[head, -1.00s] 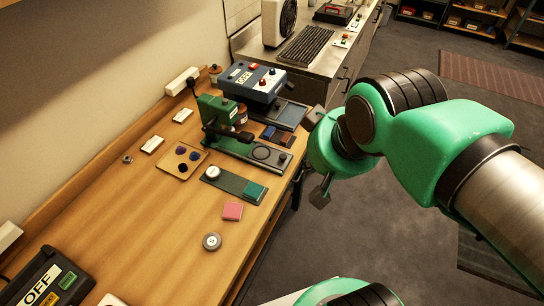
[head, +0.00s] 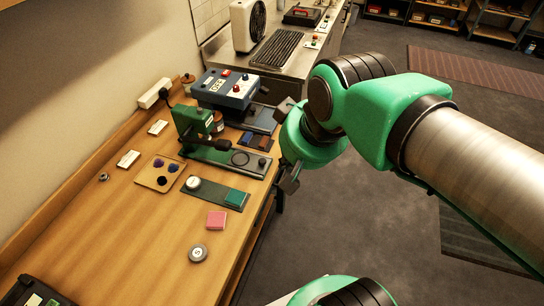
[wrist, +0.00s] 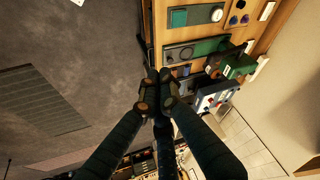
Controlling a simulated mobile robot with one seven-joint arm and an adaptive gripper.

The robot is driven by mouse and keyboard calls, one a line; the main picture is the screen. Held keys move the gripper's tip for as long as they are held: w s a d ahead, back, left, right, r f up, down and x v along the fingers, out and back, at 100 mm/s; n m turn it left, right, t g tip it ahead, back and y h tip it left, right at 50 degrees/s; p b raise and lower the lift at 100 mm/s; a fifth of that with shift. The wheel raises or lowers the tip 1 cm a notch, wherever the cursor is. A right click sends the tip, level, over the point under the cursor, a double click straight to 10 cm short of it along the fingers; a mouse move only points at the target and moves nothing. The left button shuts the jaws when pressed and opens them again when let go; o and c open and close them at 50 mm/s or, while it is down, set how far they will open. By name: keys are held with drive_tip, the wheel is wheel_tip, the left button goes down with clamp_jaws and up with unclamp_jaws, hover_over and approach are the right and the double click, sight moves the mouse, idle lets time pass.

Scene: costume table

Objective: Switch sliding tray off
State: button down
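A blue control box (head: 228,87) with an OFF label, red knobs and buttons stands at the back of the wooden bench. A dark flat base (head: 257,119) extends under and in front of it. I cannot tell for certain which device is the sliding tray. The box also shows in the wrist view (wrist: 214,98). My gripper (head: 288,143) is to the right of the box, apart from it, beyond the bench's right edge. In the wrist view, my dark fingers (wrist: 157,90) converge with no object seen between them; their opening is unclear.
A green press (head: 197,125) with a dark handle stands in front of the box. A green board (head: 213,192), a pink block (head: 216,220) and a round dial (head: 198,253) lie nearer. A steel counter (head: 274,78) is behind. The floor on the right is open.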

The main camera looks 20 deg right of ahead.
drive_tip(key=w+d+f+m+g+y+p, duration=0.1)
drive_tip(key=w+d+f+m+g+y, duration=0.1)
drive_tip(key=w+d+f+m, duration=0.4)
drive_tip(key=w+d+f+m+g+y+p, duration=0.1)
drive_tip(key=w+f+m+y, duration=0.1)
drive_tip(key=w+m, duration=0.5)
drive_tip(key=w+d+f+m+y, duration=0.3)
drive_tip(key=w+d+f+m, duration=0.4)
drive_tip(key=w+d+f, duration=0.3)
wheel_tip(320, 180, down, 4)
drive_tip(key=shift+d+r+p, duration=0.25)
drive_tip(key=shift+d+p, duration=0.1)
drive_tip(key=shift+d, duration=0.9)
drive_tip(key=shift+a, duration=0.1)
drive_tip(key=b, duration=0.3)
approach(266, 164)
wheel_tip(266, 164, down, 3)
drive_tip(key=d, duration=0.1)
drive_tip(key=a, duration=0.2)
drive_tip(key=shift+w+a+f, duration=0.1)
drive_tip(key=shift+a+f, duration=0.15)
drive_tip(key=shift+f, duration=0.05)
drive_tip(key=shift+w+a, duration=0.2)
drive_tip(key=shift+a, duration=0.3)
